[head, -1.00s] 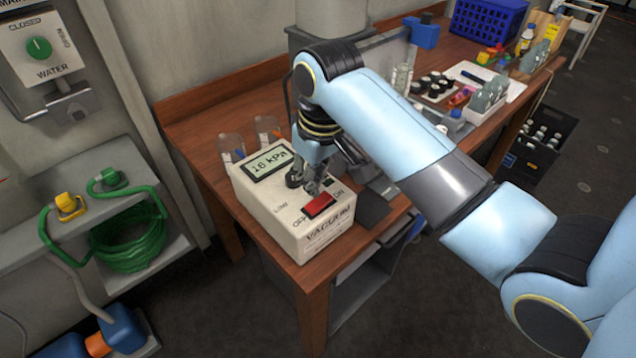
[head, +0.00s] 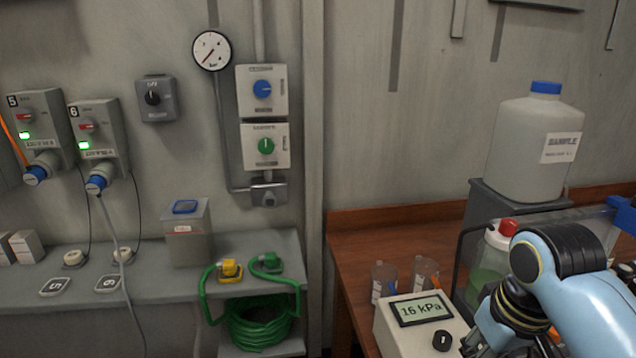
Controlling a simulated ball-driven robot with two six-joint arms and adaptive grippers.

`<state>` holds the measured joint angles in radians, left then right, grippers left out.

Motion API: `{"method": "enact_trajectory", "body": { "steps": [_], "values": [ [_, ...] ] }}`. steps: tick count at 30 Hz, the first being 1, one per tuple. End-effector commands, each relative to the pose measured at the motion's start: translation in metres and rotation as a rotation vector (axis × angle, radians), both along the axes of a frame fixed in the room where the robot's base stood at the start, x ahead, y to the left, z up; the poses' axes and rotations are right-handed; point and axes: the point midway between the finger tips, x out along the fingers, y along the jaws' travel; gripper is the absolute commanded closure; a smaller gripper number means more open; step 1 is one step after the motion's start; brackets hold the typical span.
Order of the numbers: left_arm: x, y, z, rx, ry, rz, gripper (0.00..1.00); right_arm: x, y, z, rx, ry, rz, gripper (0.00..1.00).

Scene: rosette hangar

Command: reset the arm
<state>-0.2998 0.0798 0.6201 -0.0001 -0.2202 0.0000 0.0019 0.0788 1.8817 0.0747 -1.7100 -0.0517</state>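My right arm comes in at the lower right, its light blue links bent over the vacuum box (head: 385,340). My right gripper (head: 482,346) is at the bottom edge beside the box's black knob (head: 442,341). Its fingertips are cut off or hidden, so I cannot tell whether it is open or touches the box. The box's display (head: 421,309) reads 16 kPa. The front of the box, with its switch, is out of frame. My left gripper is not in view.
At left, a grey shelf (head: 150,285) holds a lidded container (head: 187,235) and green hose (head: 258,322).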

Motion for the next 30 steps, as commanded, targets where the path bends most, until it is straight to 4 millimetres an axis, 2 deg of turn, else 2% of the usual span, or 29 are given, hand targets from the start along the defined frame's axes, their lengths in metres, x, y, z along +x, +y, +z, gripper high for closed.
{"method": "enact_trajectory", "body": {
  "steps": [1,6,12,20,21,26,30],
  "values": [
    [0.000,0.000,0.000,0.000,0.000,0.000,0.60,-0.020,-0.002,-0.002,-0.011,-0.007,-0.001,1.00],
    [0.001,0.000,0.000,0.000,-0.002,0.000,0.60,-0.075,-0.006,0.007,-0.039,-0.057,-0.004,1.00],
    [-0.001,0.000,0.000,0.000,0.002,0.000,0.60,-0.121,-0.007,0.025,-0.059,-0.104,-0.003,1.00],
    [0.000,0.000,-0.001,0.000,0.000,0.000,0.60,-0.168,-0.007,0.053,-0.075,-0.150,0.002,1.00],
    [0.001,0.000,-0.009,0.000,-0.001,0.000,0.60,-0.162,-0.008,0.033,-0.074,-0.145,-0.001,1.00],
    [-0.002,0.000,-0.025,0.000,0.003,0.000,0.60,-0.154,-0.011,-0.018,-0.074,-0.129,-0.005,1.00],
    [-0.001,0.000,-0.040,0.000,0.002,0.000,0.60,-0.150,-0.014,-0.066,-0.074,-0.114,-0.008,1.00]
  ]
}}
